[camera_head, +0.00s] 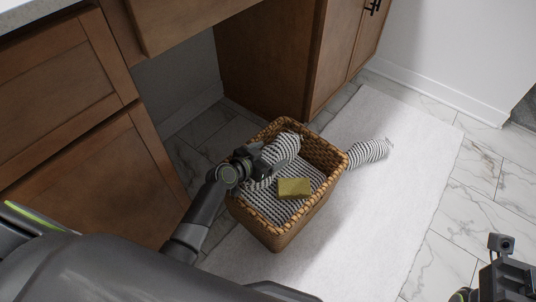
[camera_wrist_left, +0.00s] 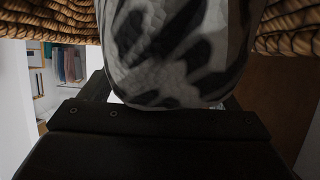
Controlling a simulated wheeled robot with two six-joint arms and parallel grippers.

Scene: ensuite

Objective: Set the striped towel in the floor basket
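The woven floor basket (camera_head: 282,232) stands upright on the white mat, with a striped lining or cloth in its bottom. A rolled striped towel (camera_head: 284,148) lies slantwise inside, against the left part of the basket. My left gripper (camera_head: 257,160) reaches over the left rim, shut on this towel. In the left wrist view the towel (camera_wrist_left: 175,50) fills the space between the fingers; the fingertips are hidden. A second striped roll (camera_head: 368,153) lies outside on the mat, by the basket's right corner. My right gripper (camera_head: 495,283) is at the lower right corner, away from the basket.
A yellow sponge-like block (camera_head: 294,187) lies inside the basket. Wooden cabinets (camera_head: 265,60) stand behind and to the left. The white mat (camera_head: 400,205) has free room right of the basket, with marble tile beyond it.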

